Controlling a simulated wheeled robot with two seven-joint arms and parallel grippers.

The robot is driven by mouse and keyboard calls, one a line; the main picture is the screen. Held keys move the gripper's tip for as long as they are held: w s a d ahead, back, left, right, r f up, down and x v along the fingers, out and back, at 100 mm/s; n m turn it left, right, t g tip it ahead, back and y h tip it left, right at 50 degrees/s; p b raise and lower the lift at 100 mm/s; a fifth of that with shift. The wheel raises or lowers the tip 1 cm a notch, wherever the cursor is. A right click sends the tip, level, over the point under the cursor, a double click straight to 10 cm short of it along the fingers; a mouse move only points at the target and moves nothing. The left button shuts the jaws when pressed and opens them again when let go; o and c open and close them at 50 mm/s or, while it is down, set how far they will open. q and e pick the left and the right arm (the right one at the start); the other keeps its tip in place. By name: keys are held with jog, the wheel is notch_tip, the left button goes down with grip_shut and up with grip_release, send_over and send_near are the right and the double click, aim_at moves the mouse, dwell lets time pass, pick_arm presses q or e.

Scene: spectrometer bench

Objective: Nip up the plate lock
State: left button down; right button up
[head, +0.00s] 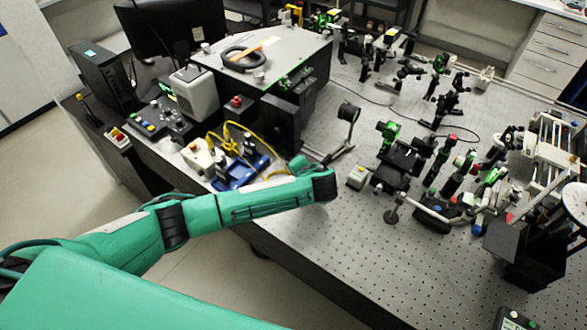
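I cannot single out the plate lock; no part is clearly recognisable as it. My green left arm reaches in from the left over the near edge of the bench. It ends beside a grey rod with a black disc (347,113). I cannot make out any fingers at its end, so the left gripper seems hidden behind the arm. My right gripper is not in view.
The perforated optical bench (310,245) is bare at the front middle. Dense optical mounts (400,160) stand to the right of the arm. A blue tray (238,176) with yellow cable, a grey box (194,92) and a monitor (170,30) stand at left.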

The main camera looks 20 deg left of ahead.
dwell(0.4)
pick_arm(q)
jog(key=c, duration=1.4)
grip_release()
